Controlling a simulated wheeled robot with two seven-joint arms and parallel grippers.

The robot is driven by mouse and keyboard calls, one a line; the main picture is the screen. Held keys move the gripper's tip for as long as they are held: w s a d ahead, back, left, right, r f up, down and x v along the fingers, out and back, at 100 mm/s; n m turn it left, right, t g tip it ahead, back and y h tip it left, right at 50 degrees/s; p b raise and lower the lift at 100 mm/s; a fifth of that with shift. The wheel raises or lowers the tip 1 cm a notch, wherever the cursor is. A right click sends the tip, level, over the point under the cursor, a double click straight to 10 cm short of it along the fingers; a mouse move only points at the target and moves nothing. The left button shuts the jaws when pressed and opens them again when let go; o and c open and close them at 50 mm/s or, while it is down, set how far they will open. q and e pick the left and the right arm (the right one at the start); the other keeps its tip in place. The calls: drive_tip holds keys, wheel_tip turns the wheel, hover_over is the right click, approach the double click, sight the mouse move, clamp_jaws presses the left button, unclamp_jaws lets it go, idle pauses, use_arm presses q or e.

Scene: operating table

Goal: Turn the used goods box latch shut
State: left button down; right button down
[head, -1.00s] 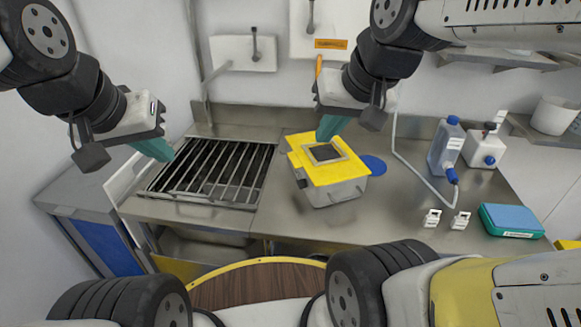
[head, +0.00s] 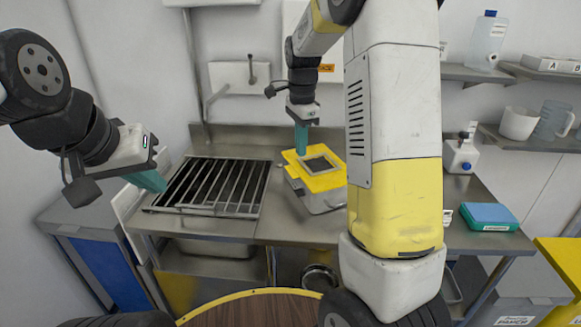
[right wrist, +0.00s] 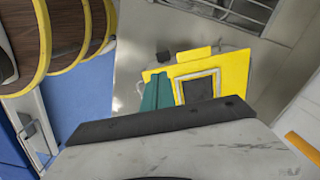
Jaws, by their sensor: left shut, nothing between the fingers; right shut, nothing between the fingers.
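The used goods box (head: 322,202) is a grey box with a yellow lid (head: 331,182) on the steel counter, right of the grate. The lid has a framed dark window and looks closed. The lid also shows in the right wrist view (right wrist: 226,65). A small dark piece (right wrist: 163,57) lies beside the lid's edge there; I cannot tell whether it is the latch. My right gripper (head: 302,150), with teal fingers, is shut and empty, pointing down at the lid's left rear corner. I cannot tell whether it touches. My left gripper (head: 158,184) is shut and empty, left of the grate.
A metal grate (head: 210,186) is set in the counter left of the box. My right arm hides the counter right of the box. A blue-fronted cabinet (head: 115,268) stands at the left.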

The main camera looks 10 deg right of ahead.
approach(299, 193)
drive_tip(key=f, duration=0.5)
drive_tip(key=shift+s+f, duration=0.2)
drive_tip(key=shift+s, duration=0.2)
drive_tip(key=shift+w+f, duration=0.1)
drive_tip(key=shift+f, duration=0.6)
drive_tip(key=shift+w, duration=0.15)
